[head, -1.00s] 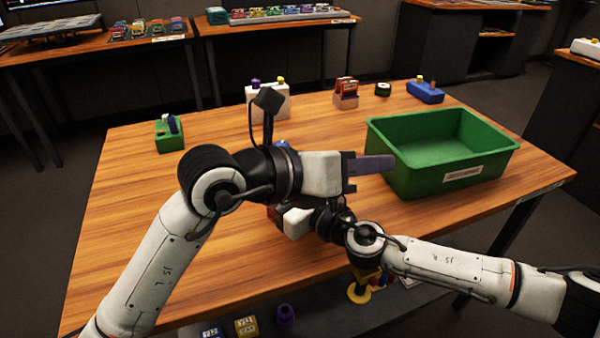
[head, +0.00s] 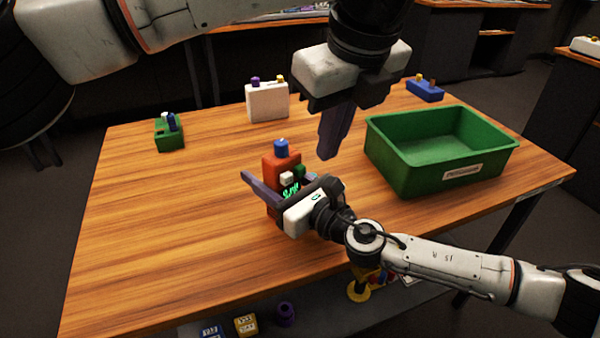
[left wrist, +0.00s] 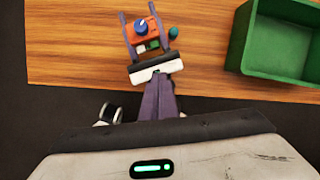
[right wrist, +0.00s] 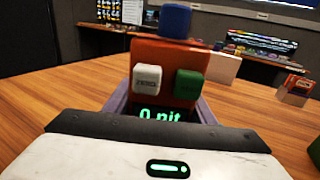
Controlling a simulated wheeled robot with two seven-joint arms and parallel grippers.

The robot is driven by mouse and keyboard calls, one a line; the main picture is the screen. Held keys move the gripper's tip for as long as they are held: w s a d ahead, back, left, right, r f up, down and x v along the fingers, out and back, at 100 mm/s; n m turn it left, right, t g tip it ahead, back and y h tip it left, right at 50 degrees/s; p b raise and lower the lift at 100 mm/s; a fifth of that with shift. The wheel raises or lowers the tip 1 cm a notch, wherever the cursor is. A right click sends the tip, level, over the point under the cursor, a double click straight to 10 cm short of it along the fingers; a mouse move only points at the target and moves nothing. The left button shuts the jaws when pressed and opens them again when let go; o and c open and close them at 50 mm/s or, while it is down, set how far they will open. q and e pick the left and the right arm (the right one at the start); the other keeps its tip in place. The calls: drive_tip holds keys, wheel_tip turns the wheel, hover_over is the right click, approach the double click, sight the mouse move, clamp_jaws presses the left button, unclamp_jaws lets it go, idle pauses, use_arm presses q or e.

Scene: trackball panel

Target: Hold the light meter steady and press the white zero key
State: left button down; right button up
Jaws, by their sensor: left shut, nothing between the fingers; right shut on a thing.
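The light meter (head: 270,178) is an orange-red box with a blue knob on top, standing upright on the table. In the right wrist view its front has a white key marked ZERO (right wrist: 146,78), a green key (right wrist: 189,84) and a lit display (right wrist: 160,115) reading "0 nit". My right gripper (head: 279,182) is shut on the meter, one finger on each side. My left gripper (head: 330,152) is shut and empty, raised to the right of the meter and pointing down. In the left wrist view its closed fingers (left wrist: 158,98) are apart from the meter.
A green bin (head: 392,168) stands to the right. A white box (head: 267,104), a green block (head: 169,136) and a blue box (head: 426,92) stand farther back. A small teal round thing (left wrist: 173,32) is beside the meter. The table's left side is clear.

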sight(287, 178)
use_arm(q)
drive_tip(key=shift+s+a+r+n+y, duration=0.25)
drive_tip(key=shift+a+r+n+y, duration=0.55)
drive_tip(key=shift+n, duration=0.2)
drive_tip(key=shift+f, duration=0.15)
drive_tip(key=x, duration=1)
